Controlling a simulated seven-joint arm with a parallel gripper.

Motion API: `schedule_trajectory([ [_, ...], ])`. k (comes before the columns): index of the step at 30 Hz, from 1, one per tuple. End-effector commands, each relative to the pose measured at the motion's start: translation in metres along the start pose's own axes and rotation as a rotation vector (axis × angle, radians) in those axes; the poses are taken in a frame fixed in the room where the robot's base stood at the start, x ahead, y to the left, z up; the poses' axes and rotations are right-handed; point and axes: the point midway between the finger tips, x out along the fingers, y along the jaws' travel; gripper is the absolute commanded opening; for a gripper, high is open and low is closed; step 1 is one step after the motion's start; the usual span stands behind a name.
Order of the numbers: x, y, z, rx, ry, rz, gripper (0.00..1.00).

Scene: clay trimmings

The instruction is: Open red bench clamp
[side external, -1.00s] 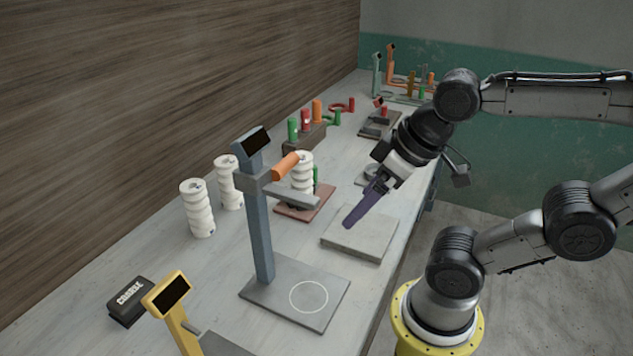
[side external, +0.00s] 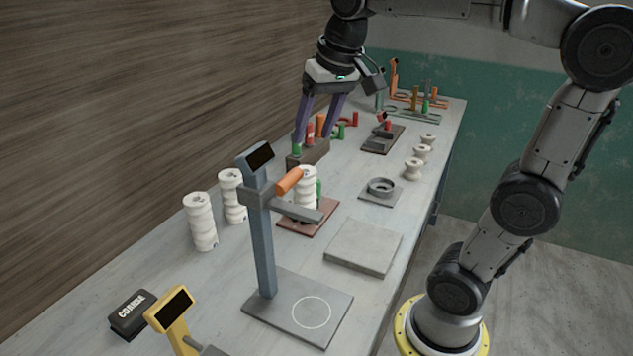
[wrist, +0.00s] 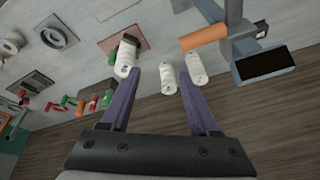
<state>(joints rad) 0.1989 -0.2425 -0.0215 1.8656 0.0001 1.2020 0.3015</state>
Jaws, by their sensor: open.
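My gripper (side external: 311,140) is open and empty, its two purple fingers pointing down at the back of the bench around a dark rack (side external: 308,153). Whether they touch it I cannot tell. A red-handled piece (side external: 309,134) stands in that rack between a green and an orange one. Another red handle (side external: 388,125) is on a dark-based fixture (side external: 382,140) further along; it also shows at left in the wrist view (wrist: 28,84). Which red item is the bench clamp is unclear.
A blue-grey stand (side external: 262,230) with an orange handle rises in front. White ribbed cylinders (side external: 199,222) stand by the wall. A pale slab (side external: 362,246), a ring on a plate (side external: 380,188) and small spools (side external: 413,169) lie along the right side.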

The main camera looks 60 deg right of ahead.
Motion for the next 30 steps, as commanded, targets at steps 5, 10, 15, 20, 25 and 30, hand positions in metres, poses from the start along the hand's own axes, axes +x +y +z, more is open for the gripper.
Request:
schedule_trajectory([
  [5, 0.029, 0.022, -0.068, 0.160, -0.076, 0.060, 0.62],
  [10, 0.072, 0.059, -0.120, 0.297, -0.148, 0.111, 0.62],
  [15, 0.122, 0.104, -0.149, 0.396, -0.216, 0.148, 0.62],
  [20, 0.157, 0.136, -0.151, 0.454, -0.276, 0.170, 0.62],
  [25, 0.168, 0.149, -0.146, 0.480, -0.294, 0.177, 0.62],
  [30, 0.188, 0.150, -0.138, 0.478, -0.298, 0.177, 0.62],
])
